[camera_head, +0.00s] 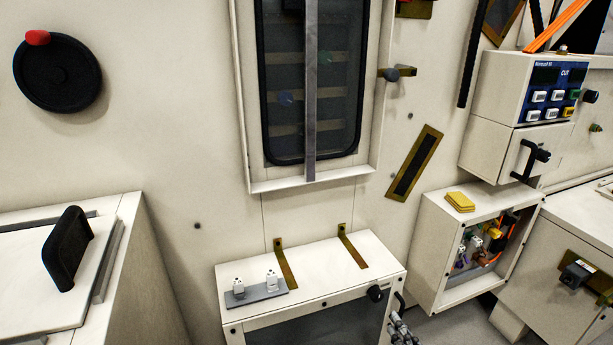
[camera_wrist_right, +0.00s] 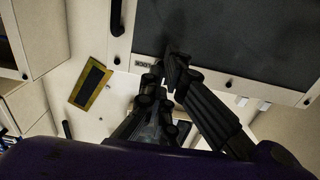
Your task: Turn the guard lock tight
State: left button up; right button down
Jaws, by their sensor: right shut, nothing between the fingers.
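A round black knob (camera_head: 375,293) sits at the upper right front corner of a low cream cabinet (camera_head: 320,255) with a dark window door. A second dark round knob (camera_head: 391,75) sits on a brass bracket beside the tall guarded window (camera_head: 310,90). My right gripper (camera_head: 394,316) is at the bottom edge of the head view, just right of and below the cabinet knob, apart from it. In the right wrist view its fingers (camera_wrist_right: 172,65) are together and empty before the dark door (camera_wrist_right: 240,35). My left gripper is out of view.
A black bar handle (camera_head: 400,302) stands beside the cabinet knob, close to my right gripper. A grey strip with white fittings (camera_head: 256,291) lies on the cabinet top. An open box with coloured parts (camera_head: 475,250) hangs to the right.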

aim_at(376, 294)
pick_arm(q)
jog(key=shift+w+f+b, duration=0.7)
jog(key=shift+b, duration=0.15)
pick_arm(e)
jog(key=x, duration=0.5)
jog(key=shift+w+r, duration=0.15)
jog(key=shift+w, duration=0.05)
